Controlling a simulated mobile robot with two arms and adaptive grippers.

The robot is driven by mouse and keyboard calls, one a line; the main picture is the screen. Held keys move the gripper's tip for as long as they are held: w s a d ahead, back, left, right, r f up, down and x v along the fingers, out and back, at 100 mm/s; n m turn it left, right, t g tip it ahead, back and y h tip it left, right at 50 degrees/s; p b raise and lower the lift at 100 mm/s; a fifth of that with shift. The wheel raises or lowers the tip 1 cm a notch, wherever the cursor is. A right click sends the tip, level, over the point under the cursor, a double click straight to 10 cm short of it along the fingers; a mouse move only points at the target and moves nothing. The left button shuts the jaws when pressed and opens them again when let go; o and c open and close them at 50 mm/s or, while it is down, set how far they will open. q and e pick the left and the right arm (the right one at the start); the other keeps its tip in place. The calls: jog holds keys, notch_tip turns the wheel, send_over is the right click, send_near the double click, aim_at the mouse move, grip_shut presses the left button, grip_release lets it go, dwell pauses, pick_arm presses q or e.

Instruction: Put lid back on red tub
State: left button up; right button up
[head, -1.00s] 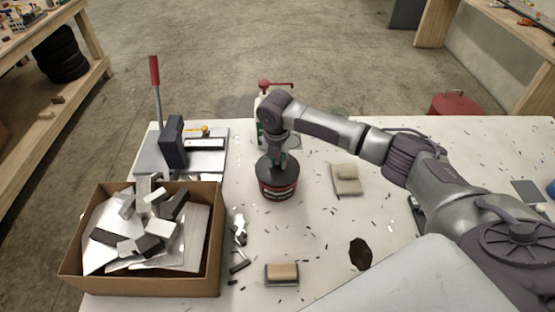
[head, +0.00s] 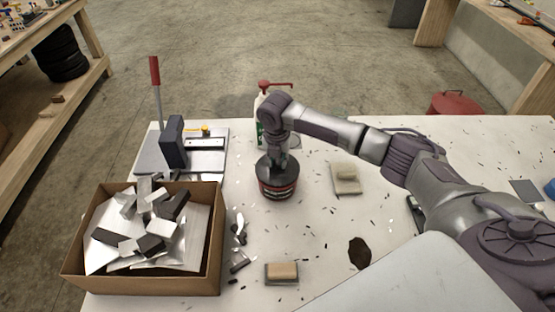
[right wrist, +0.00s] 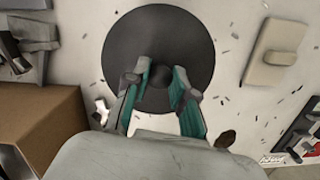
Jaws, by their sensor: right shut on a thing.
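The red tub (head: 278,190) stands upright on the white table, with a dark label band around it. The dark round lid (head: 268,170) is at the tub's top; I cannot tell whether it is fully seated. My right gripper (head: 279,160) points down from above, shut on the lid's knob. In the right wrist view the teal-padded fingers of my right gripper (right wrist: 154,80) are on either side of the knob, over the dark lid (right wrist: 165,35), which hides the tub below. My left gripper is not in view.
A cardboard box (head: 150,286) of metal offcuts stands at the left, with a lever tool (head: 155,85) behind it. A pump bottle (head: 262,105) stands behind the tub. A beige pad (head: 345,180) and a brush-like block (head: 282,272) lie nearby, among scattered shavings.

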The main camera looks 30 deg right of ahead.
jog(key=shift+p, duration=0.3)
jog(key=shift+f, duration=0.15)
dwell(1.1)
jog(key=shift+p, duration=0.55)
dwell(0.5)
jog(key=o, duration=1)
jog(key=o, duration=0.5)
